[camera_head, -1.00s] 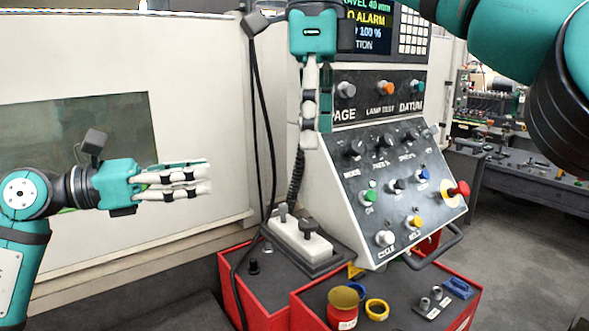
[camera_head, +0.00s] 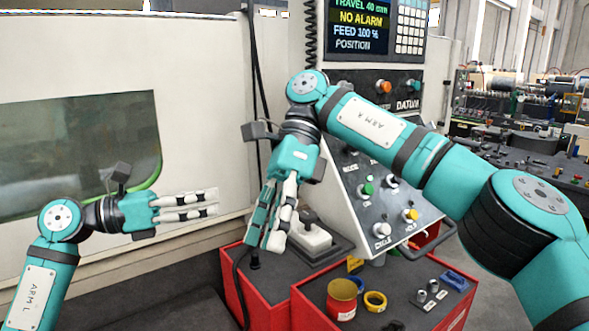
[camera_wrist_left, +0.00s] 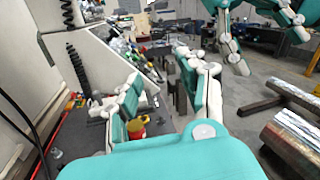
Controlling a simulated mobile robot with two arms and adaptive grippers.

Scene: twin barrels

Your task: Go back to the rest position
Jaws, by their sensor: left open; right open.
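My left gripper (camera_head: 215,203) is at the left in the head view, pointing right, level and open. It stands before the pale machine front, with nothing between its fingers. Its spread fingers also show in the left wrist view (camera_wrist_left: 158,78). My right gripper (camera_head: 262,242) hangs fingers down near the middle of the head view. It is open and empty, in front of the left side of the control panel (camera_head: 350,190) and above the red cabinet. My right arm comes in from the right and hides part of the panel's knobs.
The red cabinet (camera_head: 318,300) holds a red can (camera_head: 342,305), a yellow ring (camera_head: 375,302) and a blue part (camera_head: 455,282). A white block with dark knobs (camera_head: 310,237) sits just beyond my right gripper. A dark workbench (camera_head: 515,160) stands at the right; open floor lies before it.

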